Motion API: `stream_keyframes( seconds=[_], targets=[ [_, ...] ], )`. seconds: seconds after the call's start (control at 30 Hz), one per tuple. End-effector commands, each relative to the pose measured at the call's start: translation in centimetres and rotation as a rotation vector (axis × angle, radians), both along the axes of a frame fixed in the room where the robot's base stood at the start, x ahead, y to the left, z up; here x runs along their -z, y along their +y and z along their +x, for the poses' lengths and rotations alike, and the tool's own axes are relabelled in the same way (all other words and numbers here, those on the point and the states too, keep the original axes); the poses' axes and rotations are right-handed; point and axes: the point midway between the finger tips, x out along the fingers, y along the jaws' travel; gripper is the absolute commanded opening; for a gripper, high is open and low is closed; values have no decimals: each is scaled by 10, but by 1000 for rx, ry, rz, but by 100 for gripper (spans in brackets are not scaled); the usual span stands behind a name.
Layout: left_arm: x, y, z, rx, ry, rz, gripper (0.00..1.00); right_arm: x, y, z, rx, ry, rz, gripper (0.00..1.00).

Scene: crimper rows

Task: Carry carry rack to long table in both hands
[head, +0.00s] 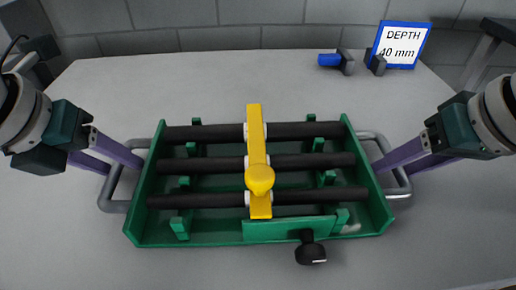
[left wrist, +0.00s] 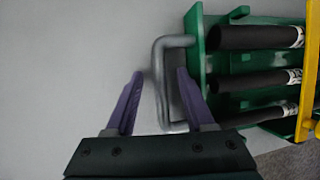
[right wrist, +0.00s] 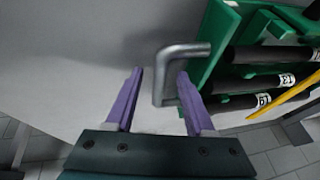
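The green carry rack (head: 190,235) sits on a pale grey table (head: 75,240), with several black rods (head: 205,133) lying across it under a yellow bar (head: 254,125). Each end has a grey loop handle. My left gripper (head: 136,168) is at the left handle (head: 112,205); in the left wrist view, its purple fingers (left wrist: 158,75) stand apart with the handle bar (left wrist: 159,75) between them. My right gripper (head: 380,168) is at the right handle (head: 402,180); in the right wrist view, its fingers (right wrist: 160,73) are apart, either side of the handle bar (right wrist: 159,80). I cannot tell whether this is the long table.
A blue-framed sign (head: 401,45) reading "DEPTH 40 mm" stands at the back right, beside a dark holder (head: 345,62) with a blue piece (head: 329,60). A black knob (head: 310,252) sticks out of the rack's front. A grey block wall (head: 230,25) closes the back.

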Motion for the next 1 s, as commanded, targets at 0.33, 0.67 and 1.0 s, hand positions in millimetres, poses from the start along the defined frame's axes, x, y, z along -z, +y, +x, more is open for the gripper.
stream_keyframes(
  seconds=[0.33,0.67,1.0],
  targets=[
    [0,0,0,-1,0,0,14,0,0,0,0,0,0,14],
    [0,0,0,-1,0,0,0,0,0,0,0,0,0,0],
    [-1,0,0,-1,0,0,0,0,0,0,0,0,0,0]
  ],
)
